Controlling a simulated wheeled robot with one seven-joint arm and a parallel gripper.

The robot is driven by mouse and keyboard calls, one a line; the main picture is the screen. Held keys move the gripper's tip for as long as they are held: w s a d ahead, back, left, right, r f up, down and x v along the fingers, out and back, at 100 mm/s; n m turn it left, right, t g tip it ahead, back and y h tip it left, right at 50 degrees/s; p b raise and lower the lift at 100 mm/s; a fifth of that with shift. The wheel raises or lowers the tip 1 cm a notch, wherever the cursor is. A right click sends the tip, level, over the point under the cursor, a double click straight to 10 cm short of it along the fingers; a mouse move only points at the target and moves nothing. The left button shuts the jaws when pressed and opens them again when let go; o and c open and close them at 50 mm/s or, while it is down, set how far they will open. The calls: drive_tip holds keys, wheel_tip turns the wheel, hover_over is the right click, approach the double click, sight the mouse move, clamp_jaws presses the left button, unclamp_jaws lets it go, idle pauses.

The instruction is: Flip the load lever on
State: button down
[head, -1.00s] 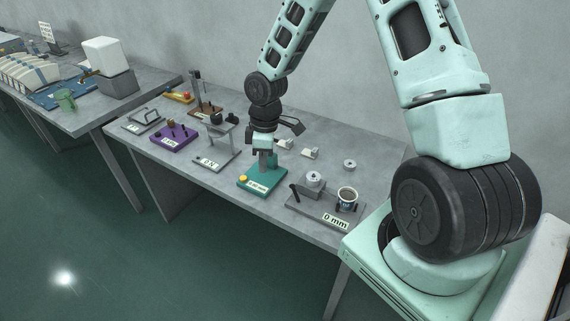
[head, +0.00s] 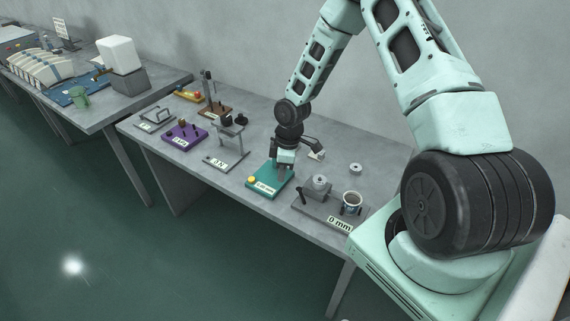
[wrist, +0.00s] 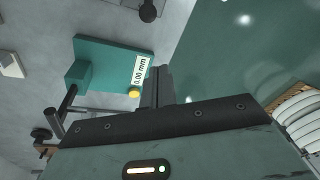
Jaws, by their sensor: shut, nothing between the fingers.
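No lever is labelled as the load lever. A short black lever (head: 301,195) stands at the left of the grey "0 mm" station. My gripper (head: 282,172) is low over the teal plate (head: 261,184), which bears a "0.00 mm" label and a yellow button (head: 251,181). In the wrist view my shut, empty gripper (wrist: 157,88) is beside the right edge of the teal plate (wrist: 112,56), near its label and yellow button (wrist: 134,92). Whether it touches the plate is unclear. A black knob (wrist: 148,11) shows at the top of the wrist view.
The grey station (head: 325,211) holds a cup (head: 351,199) and a metal cylinder (head: 320,184). Left of the teal plate are a grey stand (head: 229,147) and a purple plate (head: 184,138) with black parts. Open floor lies before the table (head: 290,204).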

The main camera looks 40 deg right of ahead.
sight(301, 196)
drive_tip(key=f, duration=0.2)
drive_tip(key=a+f+p, duration=0.1)
drive_tip(key=f, duration=0.1)
drive_tip(key=shift+f, duration=0.4)
drive_tip(key=s+d+p, duration=0.2)
drive_tip(key=shift+d+r+p, duration=0.2)
drive_tip(key=shift+r+p, duration=0.05)
drive_tip(key=shift+p, duration=0.15)
drive_tip(key=shift+s+d+f, duration=0.1)
drive_tip(key=shift+s+d, duration=0.1)
drive_tip(key=shift+d, duration=0.15)
drive_tip(key=shift+s+d+t, duration=0.1)
drive_tip(key=shift+s+t, duration=0.1)
drive_tip(key=shift+t, duration=0.1)
